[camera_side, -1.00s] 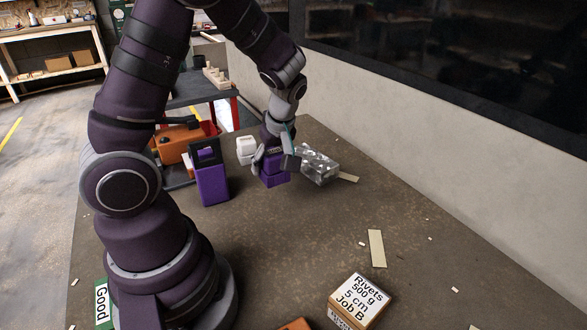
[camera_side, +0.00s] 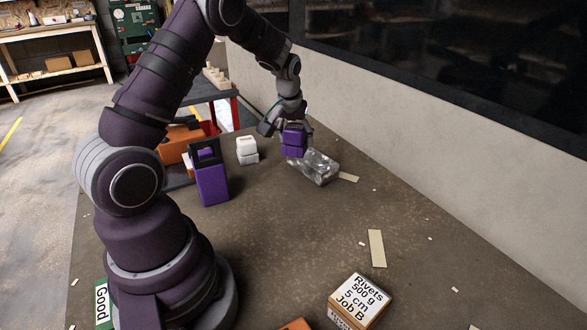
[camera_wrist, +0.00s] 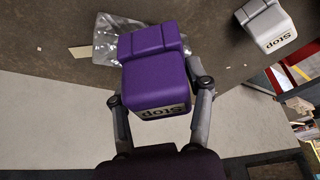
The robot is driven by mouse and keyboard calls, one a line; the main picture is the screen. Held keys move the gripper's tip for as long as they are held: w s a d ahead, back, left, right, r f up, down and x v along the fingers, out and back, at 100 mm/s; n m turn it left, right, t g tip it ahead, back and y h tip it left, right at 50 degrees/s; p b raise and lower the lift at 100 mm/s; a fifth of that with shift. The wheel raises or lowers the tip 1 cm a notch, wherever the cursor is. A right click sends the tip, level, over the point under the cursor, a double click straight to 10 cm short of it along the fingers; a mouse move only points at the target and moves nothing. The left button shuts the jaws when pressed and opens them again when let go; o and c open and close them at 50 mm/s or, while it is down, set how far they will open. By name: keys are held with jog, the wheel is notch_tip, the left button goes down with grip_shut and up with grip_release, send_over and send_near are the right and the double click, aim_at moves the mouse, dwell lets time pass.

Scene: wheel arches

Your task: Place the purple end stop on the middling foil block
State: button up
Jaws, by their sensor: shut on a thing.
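My gripper (camera_side: 287,128) is shut on the purple end stop (camera_side: 294,140), a stepped block with a "Stop" label. In the wrist view the purple end stop (camera_wrist: 155,75) sits between the two fingers. A silver foil block (camera_side: 318,168) lies on the table just below and to the right of the held stop in the side view. The foil block (camera_wrist: 105,38) is partly hidden behind the stop in the wrist view. The stop appears raised near the foil block's left end; I cannot tell whether they touch. Only one foil block shows.
A white end stop (camera_side: 247,150) stands to the left, also in the wrist view (camera_wrist: 265,26). A tall purple block with a dark top (camera_side: 210,175) stands further left. A Rivets box (camera_side: 358,299) is at the front. Flat strips (camera_side: 377,248) lie on the otherwise clear right side.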

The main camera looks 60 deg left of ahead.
aim_at(303, 146)
jog(key=w+a, duration=0.1)
jog(key=w, duration=0.1)
jog(key=shift+w+a+f, duration=0.15)
jog(key=shift+w+a, duration=0.2)
jog(key=shift+f, duration=1.75)
jog(key=o, duration=1.2)
jog(key=shift+f, duration=0.1)
